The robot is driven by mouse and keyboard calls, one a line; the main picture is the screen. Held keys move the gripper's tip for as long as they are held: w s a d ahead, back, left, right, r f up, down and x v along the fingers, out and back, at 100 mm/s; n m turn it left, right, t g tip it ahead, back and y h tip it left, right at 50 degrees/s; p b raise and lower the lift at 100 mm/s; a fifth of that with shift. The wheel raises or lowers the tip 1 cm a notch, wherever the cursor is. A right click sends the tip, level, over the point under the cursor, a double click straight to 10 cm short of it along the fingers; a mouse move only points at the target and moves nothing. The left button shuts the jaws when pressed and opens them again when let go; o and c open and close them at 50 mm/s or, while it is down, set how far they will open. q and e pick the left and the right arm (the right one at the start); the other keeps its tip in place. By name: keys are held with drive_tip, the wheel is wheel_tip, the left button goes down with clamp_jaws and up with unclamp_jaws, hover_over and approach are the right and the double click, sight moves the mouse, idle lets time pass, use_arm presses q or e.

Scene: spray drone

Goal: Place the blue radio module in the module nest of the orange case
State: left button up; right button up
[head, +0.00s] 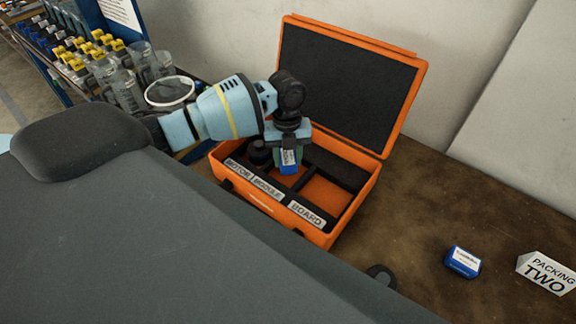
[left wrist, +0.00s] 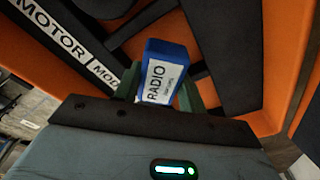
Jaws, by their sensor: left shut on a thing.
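The blue radio module (left wrist: 165,70) with a white RADIO label is between the fingers of my left gripper (left wrist: 165,92), which is shut on it. In the head view the module (head: 289,169) is at the lower end of my left gripper (head: 289,155), over the middle of the open orange case (head: 262,201). The case's front strip reads MOTOR, MODULE and BOARD; the module is behind the MODULE label (head: 268,187). I cannot tell whether it is above the nest or partly in it. A dark round part (head: 259,152) sits in the motor nest. My right gripper is not in view.
The case lid (head: 345,85) stands open at the back. A blue box (head: 463,262) and a PACKING TWO sign (head: 548,271) are on the brown table at the right. Clear jars and yellow-topped items (head: 90,55) stand at the left. The table between case and blue box is mostly clear.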

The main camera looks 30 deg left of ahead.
sight(288, 167)
use_arm(q)
drive_tip(key=shift+f, duration=1.9)
drive_tip(key=shift+f, duration=0.1)
drive_tip(key=shift+f, duration=0.1)
drive_tip(key=o, duration=1)
drive_tip(key=r, duration=0.8)
drive_tip(key=w+a+r, duration=0.1)
drive_tip(key=r, duration=0.3)
drive_tip(key=shift+w+r, duration=0.1)
drive_tip(key=shift+r, duration=0.1)
